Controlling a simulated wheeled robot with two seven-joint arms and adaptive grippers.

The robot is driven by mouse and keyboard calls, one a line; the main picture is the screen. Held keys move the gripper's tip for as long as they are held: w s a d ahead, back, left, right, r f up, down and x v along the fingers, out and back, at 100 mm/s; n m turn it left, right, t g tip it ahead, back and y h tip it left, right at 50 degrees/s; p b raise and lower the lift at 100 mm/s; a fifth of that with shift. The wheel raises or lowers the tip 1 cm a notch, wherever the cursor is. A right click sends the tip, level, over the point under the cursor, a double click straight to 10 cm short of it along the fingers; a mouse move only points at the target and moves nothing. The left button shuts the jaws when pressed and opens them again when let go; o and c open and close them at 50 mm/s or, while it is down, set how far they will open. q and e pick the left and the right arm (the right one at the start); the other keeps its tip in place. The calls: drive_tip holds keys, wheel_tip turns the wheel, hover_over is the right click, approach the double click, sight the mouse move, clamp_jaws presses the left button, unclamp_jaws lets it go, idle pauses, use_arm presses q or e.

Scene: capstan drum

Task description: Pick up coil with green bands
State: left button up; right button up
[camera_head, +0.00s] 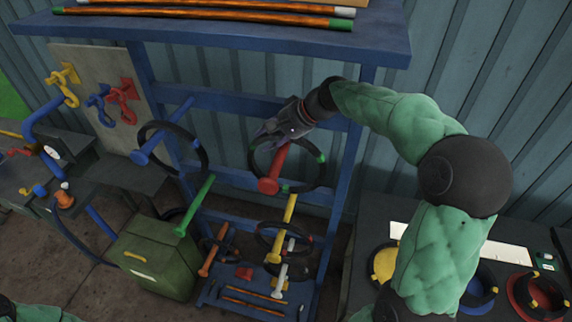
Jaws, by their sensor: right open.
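A black coil with green bands (318,174) hangs on a red peg (272,179) of the blue rack. Its green bands show at the upper left, the right side and the bottom. My right gripper (265,133) is open at the coil's upper left part, close to a green band. Whether its fingers touch the coil I cannot tell. The gripper and wrist hide part of the coil's top. My left gripper is not in view; only a bit of green arm cover shows at the bottom left corner.
The blue rack (353,180) holds another black coil (203,150) on a blue peg (145,151), and smaller coils on lower pegs. A green peg (193,207) is empty. A green box (150,262) stands at lower left. A dark bench (345,270) with coloured drums is at right.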

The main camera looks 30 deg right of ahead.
clamp_jaws()
drive_tip(key=shift+r, duration=0.15)
drive_tip(key=shift+r, duration=0.1)
